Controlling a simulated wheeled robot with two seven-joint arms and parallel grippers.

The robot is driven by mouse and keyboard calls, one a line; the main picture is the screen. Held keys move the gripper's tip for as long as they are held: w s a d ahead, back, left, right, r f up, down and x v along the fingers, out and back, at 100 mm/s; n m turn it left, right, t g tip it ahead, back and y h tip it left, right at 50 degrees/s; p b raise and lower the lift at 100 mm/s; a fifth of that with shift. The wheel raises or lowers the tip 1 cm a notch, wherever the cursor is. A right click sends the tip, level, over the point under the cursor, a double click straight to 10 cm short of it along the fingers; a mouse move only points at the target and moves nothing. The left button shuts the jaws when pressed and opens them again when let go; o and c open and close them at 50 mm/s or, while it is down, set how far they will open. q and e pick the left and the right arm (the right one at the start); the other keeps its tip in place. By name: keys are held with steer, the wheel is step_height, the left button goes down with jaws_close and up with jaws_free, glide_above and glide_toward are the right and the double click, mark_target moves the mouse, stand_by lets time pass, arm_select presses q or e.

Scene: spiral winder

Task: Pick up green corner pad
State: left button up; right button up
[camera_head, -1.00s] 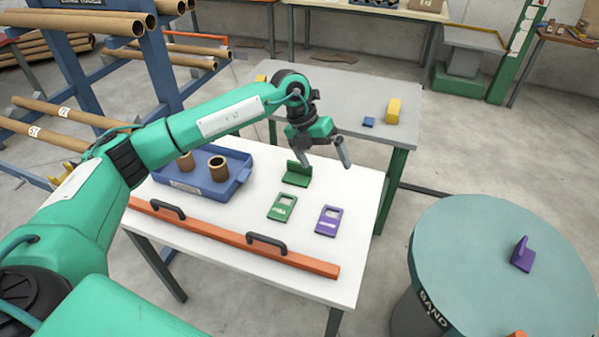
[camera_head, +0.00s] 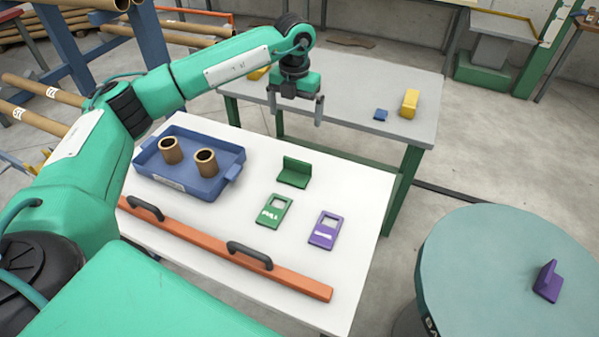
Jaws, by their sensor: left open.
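The green corner pad (camera_head: 294,173) is an L-shaped piece with an upright wall, standing on the white table (camera_head: 345,262) near its back right part. My left gripper (camera_head: 296,118) is open and empty, with its two fingers pointing down. In the picture it appears just above the pad, apart from it. A flat green tag (camera_head: 274,211) with a window lies in front of the pad. My right gripper is not in view.
A purple tag (camera_head: 326,231) lies right of the green tag. A blue tray (camera_head: 205,187) with two cardboard tubes stands left. An orange bar (camera_head: 215,250) with black handles lies along the front. A round table (camera_head: 490,265) holds a purple corner pad (camera_head: 547,282).

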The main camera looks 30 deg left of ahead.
arm_select(q)
steer(key=b, duration=0.4)
glide_above(297, 162)
step_height(297, 162, down, 5)
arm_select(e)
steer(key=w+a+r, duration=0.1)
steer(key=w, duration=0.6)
arm_select(q)
steer(key=f, duration=0.8)
steer(key=shift+w+a+f+p, duration=0.2)
steer(key=shift+f+p, duration=0.2)
steer(key=f, duration=0.2)
steer(key=f+p, duration=0.1)
steer(key=f, duration=0.1)
steer(key=shift+s+d, duration=0.1)
steer(key=shift+s, duration=0.1)
steer(key=shift+f, duration=0.45)
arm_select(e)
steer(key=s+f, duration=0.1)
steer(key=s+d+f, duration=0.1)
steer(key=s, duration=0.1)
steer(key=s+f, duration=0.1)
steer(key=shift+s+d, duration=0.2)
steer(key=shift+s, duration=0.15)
arm_select(q)
steer(key=c, duration=0.9)
